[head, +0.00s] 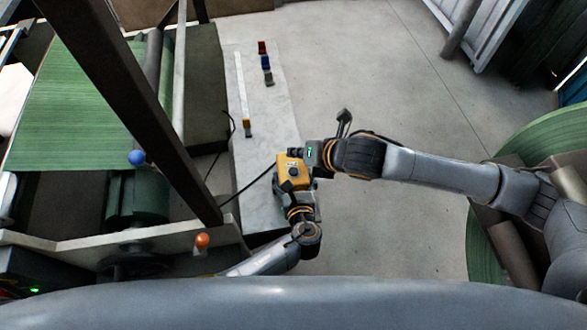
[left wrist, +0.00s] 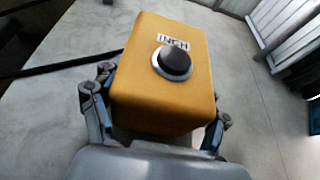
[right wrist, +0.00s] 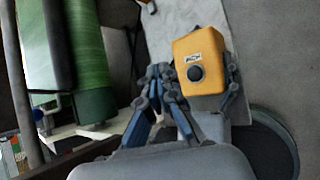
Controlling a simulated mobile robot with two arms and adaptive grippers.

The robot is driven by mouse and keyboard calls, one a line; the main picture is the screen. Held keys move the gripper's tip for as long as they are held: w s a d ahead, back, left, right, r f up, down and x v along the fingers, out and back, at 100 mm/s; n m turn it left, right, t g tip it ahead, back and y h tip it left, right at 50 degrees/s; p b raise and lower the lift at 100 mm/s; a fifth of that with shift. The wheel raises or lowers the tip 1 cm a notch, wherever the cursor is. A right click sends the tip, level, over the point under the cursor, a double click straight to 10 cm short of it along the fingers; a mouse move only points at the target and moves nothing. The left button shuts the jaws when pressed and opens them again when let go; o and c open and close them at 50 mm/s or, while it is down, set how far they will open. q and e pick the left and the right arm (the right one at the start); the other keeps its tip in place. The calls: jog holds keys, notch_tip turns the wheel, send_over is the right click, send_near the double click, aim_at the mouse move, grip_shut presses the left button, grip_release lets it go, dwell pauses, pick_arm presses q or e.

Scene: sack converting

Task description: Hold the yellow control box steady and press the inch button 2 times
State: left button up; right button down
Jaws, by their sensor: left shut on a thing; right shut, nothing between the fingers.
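My left gripper (head: 296,200) is shut on the box, one finger on each side. My right gripper (head: 300,153) is shut and empty beside the box in the head view. In the right wrist view the fingers (right wrist: 158,80) are left of the box (right wrist: 205,88), and the button (right wrist: 196,73) is uncovered.
The pale bench (head: 262,110) carries small red and blue items and a strip with a yellow end. A black cable (head: 245,188) runs left from the box. A dark beam (head: 130,100) and green roll machine are at left. Open floor (head: 390,80) lies right of the bench.

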aim_at(296, 173)
jog(key=shift+f, duration=2.7)
jog(key=shift+f, duration=0.1)
jog(key=shift+f, duration=0.35)
jog(key=shift+f, duration=0.45)
jog(key=shift+r, duration=3.4)
